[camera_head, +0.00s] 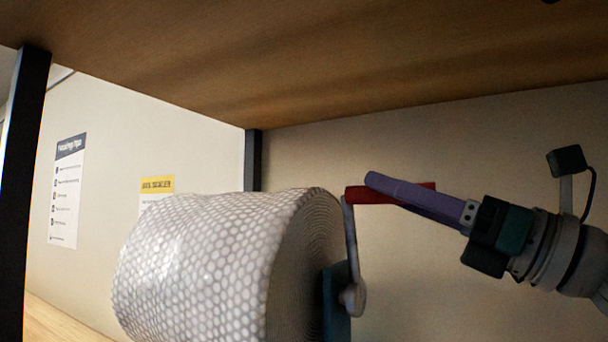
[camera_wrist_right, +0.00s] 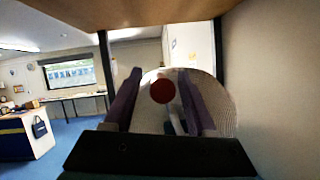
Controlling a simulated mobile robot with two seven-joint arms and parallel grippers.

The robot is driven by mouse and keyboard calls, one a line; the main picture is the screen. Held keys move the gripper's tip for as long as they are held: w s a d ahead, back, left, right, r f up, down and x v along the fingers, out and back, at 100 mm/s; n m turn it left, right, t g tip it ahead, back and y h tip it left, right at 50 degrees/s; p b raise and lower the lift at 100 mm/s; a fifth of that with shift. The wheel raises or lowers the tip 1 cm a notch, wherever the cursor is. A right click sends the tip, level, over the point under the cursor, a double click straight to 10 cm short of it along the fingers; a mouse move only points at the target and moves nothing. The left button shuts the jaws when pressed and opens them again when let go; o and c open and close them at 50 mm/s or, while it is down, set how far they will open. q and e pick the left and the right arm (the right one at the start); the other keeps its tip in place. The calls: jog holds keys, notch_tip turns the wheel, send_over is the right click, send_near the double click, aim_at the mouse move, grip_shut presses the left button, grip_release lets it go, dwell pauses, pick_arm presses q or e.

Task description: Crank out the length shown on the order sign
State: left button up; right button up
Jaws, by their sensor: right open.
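A large roll of bubble wrap (camera_head: 200,262) lies on its side under a wooden shelf in the head view. A crank arm (camera_head: 351,245) with a red handle (camera_head: 360,195) is on the roll's right end, with the handle at the top. My right gripper (camera_head: 385,188) comes in from the right, its purple fingers at the red handle. In the right wrist view the handle's round red end (camera_wrist_right: 162,91) shows between the two open fingers (camera_wrist_right: 160,95), with the roll (camera_wrist_right: 222,98) behind. I cannot tell whether a finger touches it. My left gripper is not in view.
A wooden shelf (camera_head: 330,70) hangs close overhead, with a dark post (camera_head: 22,190) at the left. A white poster (camera_head: 67,195) and a yellow-topped sign (camera_head: 157,186) are on the wall; their text is too small to read. The wrist view shows a distant counter (camera_wrist_right: 25,135).

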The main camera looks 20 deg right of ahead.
jog(key=shift+w+a+r, duration=0.1)
jog(key=shift+w+a, duration=0.05)
jog(key=shift+w, duration=0.05)
grip_shut()
dwell(0.4)
dwell(1.0)
